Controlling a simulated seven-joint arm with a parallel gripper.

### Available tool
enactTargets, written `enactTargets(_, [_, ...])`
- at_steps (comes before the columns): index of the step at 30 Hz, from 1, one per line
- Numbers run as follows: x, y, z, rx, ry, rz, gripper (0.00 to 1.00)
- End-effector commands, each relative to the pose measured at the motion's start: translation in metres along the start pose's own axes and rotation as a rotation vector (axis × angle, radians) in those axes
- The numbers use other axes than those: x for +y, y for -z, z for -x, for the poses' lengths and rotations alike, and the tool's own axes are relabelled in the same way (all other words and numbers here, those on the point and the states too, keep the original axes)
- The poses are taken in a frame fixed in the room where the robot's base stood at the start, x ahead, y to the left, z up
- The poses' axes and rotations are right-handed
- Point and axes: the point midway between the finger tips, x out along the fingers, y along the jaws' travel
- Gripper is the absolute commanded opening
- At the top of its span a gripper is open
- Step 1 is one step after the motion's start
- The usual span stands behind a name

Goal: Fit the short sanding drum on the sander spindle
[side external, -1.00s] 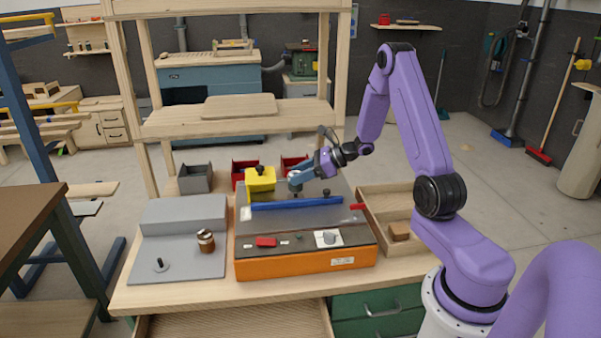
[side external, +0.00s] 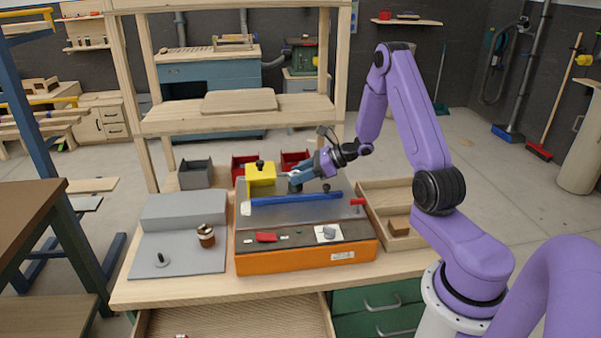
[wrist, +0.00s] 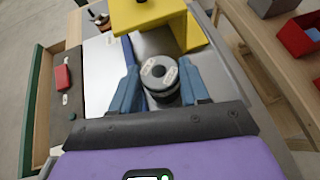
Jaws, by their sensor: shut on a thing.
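My gripper (wrist: 161,90) is shut on a drum (wrist: 160,76) with a grey top, pale labels, a dark centre hole and dark sides. The blue fingers lie on either side of it. In the side view my gripper (side external: 298,180) is over the grey top of the orange machine (side external: 305,262), just right of the yellow block; the drum is mostly hidden there. I cannot tell whether the drum's underside touches anything. A brown and black drum (side external: 206,238) stands on the grey plate (side external: 180,258) at left. A short dark spindle-like peg (side external: 161,260) rises from that plate.
The yellow block (side external: 261,176) stands close beside my gripper. A blue bar (side external: 295,201) lies across the machine top in front. A wooden tray (side external: 372,207) is at right. Grey (side external: 195,174) and red (side external: 295,160) bins stand behind. The plate's front is clear.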

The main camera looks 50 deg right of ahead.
Motion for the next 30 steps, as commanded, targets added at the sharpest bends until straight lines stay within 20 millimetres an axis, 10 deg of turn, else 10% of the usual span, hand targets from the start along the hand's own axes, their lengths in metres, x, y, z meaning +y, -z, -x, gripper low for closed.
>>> enactTargets(15, [-0.0001, 0.0078, -0.0042, 0.000, 0.000, 0.000, 0.14])
enactTargets(16, [-0.0001, 0.0078, -0.0041, 0.000, 0.000, 0.000, 0.52])
enactTargets(18, [-0.0001, 0.0077, -0.0041, 0.000, 0.000, 0.000, 0.74])
enactTargets(24, [0.0000, 0.0077, -0.0041, 0.000, 0.000, 0.000, 0.75])
enactTargets(27, [0.0001, 0.0078, -0.0041, 0.001, 0.000, 0.000, 1.00])
enactTargets(30, [0.0001, 0.0078, -0.0041, 0.001, 0.000, 0.000, 1.00])
